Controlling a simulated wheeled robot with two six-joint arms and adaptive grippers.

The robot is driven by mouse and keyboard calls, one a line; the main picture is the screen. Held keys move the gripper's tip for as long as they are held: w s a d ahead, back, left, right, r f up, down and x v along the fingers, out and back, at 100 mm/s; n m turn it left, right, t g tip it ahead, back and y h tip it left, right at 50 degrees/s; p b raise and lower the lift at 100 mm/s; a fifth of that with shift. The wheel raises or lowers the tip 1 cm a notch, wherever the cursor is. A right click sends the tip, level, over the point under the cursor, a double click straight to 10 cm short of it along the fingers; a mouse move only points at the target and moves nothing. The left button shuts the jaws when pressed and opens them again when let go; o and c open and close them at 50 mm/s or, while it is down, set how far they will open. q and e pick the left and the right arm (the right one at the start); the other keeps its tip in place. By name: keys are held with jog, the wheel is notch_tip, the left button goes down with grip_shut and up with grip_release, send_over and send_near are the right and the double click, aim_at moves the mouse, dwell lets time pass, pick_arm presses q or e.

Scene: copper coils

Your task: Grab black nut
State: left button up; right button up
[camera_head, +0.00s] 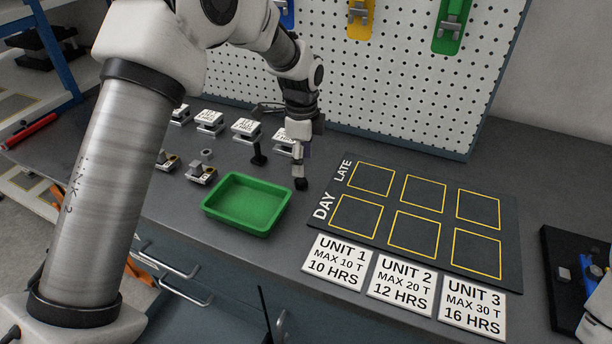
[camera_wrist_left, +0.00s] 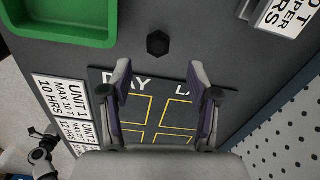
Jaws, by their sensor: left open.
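The black nut (camera_head: 301,185) lies on the grey bench, just right of the green tray and left of the DAY/LATE board. In the left wrist view the hexagonal nut (camera_wrist_left: 158,42) shows whole, ahead of the fingertips and roughly midway between them. My left gripper (camera_head: 299,172) points down over the nut in the head view. In the wrist view its two fingers (camera_wrist_left: 163,75) are spread apart with nothing between them. The height left between fingertips and nut is hard to judge. My right gripper does not show.
The green tray (camera_head: 246,204) stands close on the left. A small black upright piece (camera_head: 258,154) and several labelled blocks stand behind. The yellow-squared board (camera_head: 430,262) lies on the right, with UNIT signs (camera_head: 338,262) at the front. The pegboard (camera_head: 400,95) closes the back.

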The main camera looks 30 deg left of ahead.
aim_at(301, 180)
pick_arm(q)
notch_tip(301, 180, down, 6)
jog(key=shift+a, duration=0.1)
jog(key=shift+s+r, duration=0.15)
jog(key=shift+s, duration=0.1)
jog(key=shift+c, duration=0.7)
grip_shut()
jog(key=shift+r, duration=0.15)
